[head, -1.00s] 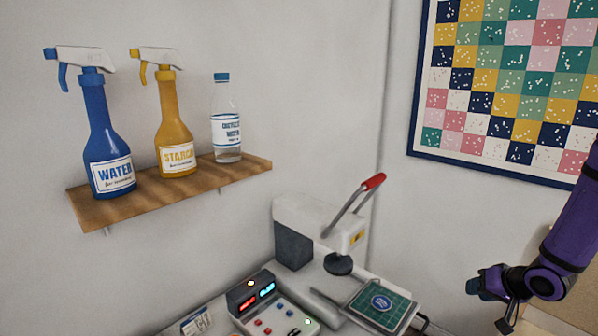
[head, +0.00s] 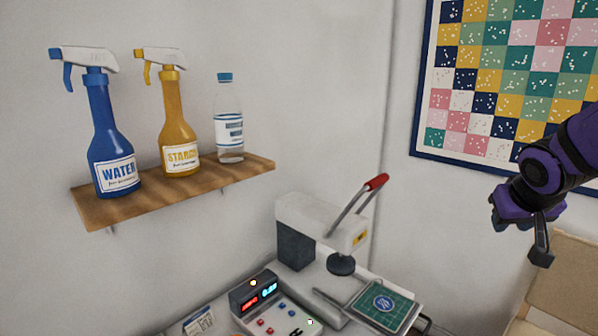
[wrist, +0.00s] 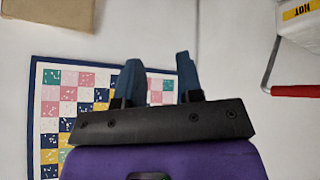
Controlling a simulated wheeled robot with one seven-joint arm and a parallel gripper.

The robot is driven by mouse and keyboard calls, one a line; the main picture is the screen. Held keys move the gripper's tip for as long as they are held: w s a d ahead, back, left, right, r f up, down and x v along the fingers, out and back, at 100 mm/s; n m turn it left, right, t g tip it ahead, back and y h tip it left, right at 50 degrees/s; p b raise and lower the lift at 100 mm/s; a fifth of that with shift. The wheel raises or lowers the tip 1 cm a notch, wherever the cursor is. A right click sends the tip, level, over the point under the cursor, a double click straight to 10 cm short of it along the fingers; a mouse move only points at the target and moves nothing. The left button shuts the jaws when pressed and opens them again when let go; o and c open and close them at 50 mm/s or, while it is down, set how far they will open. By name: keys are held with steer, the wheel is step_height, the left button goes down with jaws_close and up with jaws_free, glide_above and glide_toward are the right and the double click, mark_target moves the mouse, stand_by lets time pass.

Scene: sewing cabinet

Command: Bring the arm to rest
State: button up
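My purple arm (head: 555,165) comes in from the right edge in the head view. My gripper (head: 500,215) is at its lower left end, in the air in front of the right wall, right of the press and above it. In the wrist view my gripper (wrist: 158,66) shows two blue fingers standing apart. Only the wall and the quilt show between them, so it is open and empty.
A heat press (head: 325,228) with a red-tipped lever stands below, beside a green mat (head: 384,304) and a control panel (head: 285,312). A wooden shelf (head: 180,190) holds several bottles. A quilt (head: 500,80) hangs behind my arm. A tan box (head: 565,275) stands lower right.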

steer(key=s+a+r+y, duration=0.1)
steer(key=s+a+r, duration=0.1)
steer(key=s, duration=0.3)
steer(key=s+a+r+n+y, duration=0.1)
steer(key=s+a+r, duration=0.2)
steer(key=s+a, duration=0.2)
steer(key=s+a+r+n+g+y, duration=0.1)
steer(key=s+a+r, duration=0.1)
steer(key=s, duration=0.4)
steer(key=shift+s+a+r, duration=0.3)
steer(key=shift+a+r, duration=0.05)
steer(key=shift+a, duration=0.5)
stand_by(0.6)
